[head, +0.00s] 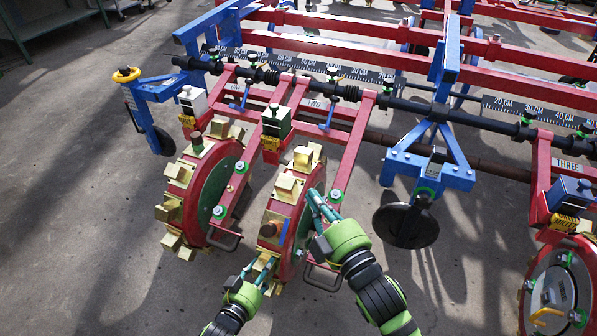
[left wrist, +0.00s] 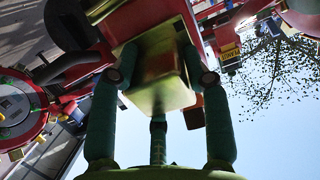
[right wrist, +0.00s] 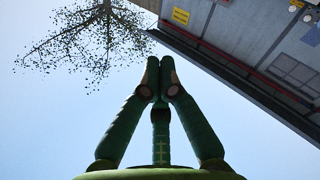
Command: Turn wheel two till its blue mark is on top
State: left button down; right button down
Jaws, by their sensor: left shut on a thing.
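Wheel two (head: 279,211) is the middle red wheel, with brass blocks around its rim. A small blue mark (head: 283,232) shows low on its near side, not on top. My left gripper (head: 264,264) is at the wheel's lower front, shut on a brass block (left wrist: 158,80). The left wrist view shows the fingers on either side of the block. My right gripper (head: 315,198) is beside the wheel's right face; I cannot tell whether it touches. In the right wrist view its fingertips (right wrist: 160,80) are together with nothing between them.
A similar wheel (head: 207,190) stands at the left and wheel three (head: 556,292) at the lower right. A red frame bar (head: 349,152) and a wire handle (head: 322,281) are close to my right gripper. A black disc (head: 405,226) stands farther right. The floor in front is clear.

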pick_arm(q)
jog(key=shift+w+r, duration=0.25)
jog(key=shift+r, duration=0.05)
pick_arm(e)
jog(key=w+a+f+n+g, duration=0.1)
jog(key=w+f+n, duration=0.3)
jog(key=w, duration=0.2)
jog(key=n+g+h, duration=0.1)
jog(key=n+h, duration=0.1)
jog(key=n, duration=0.1)
send_near(301, 158)
jog(key=shift+s+a+x, duration=0.1)
jog(key=shift+a+x, duration=0.1)
jog(key=shift+x, duration=0.9)
jog(key=shift+s+a+x, duration=0.1)
jog(key=shift+a+x, duration=0.1)
jog(key=shift+x, duration=0.85)
jog(key=shift+s+a+x, duration=0.1)
jog(key=shift+a+x, duration=0.1)
jog(key=shift+x, duration=0.9)
jog(key=shift+w+d+g, duration=0.3)
jog(key=shift+w+d, duration=0.05)
jog(key=shift+w, duration=0.3)
pick_arm(q)
jog(key=shift+s, duration=0.1)
